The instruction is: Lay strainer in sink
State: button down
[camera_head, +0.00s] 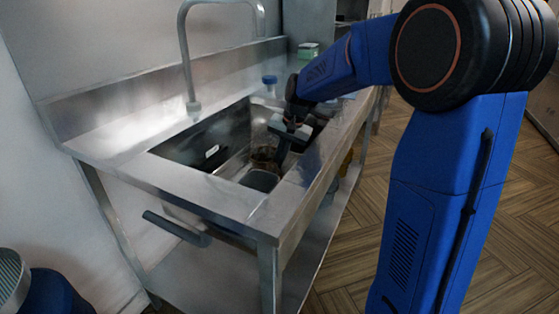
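The steel sink (192,152) is set into the counter left of centre. My gripper (287,138) reaches in from the right, low over the sink's right end. A dark, narrow piece extends down from the fingers. I cannot tell whether it is a handle or part of the gripper. A brownish round thing (264,157), possibly the strainer, shows in the basin just left of and below the fingers. Whether the gripper touches it is unclear. The fingers are small and dark, so their opening cannot be read.
A grey container (260,181) is at the basin's near right corner. The tall tap (187,60) rises behind the sink. A blue-capped bottle (269,84) and a green-topped box (308,50) stand farther back. A dark bar (177,229) juts out below the counter front.

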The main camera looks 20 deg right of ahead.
jog(key=shift+f, duration=0.1)
jog(key=c, duration=2)
grip_release()
jog(key=v, duration=1.2)
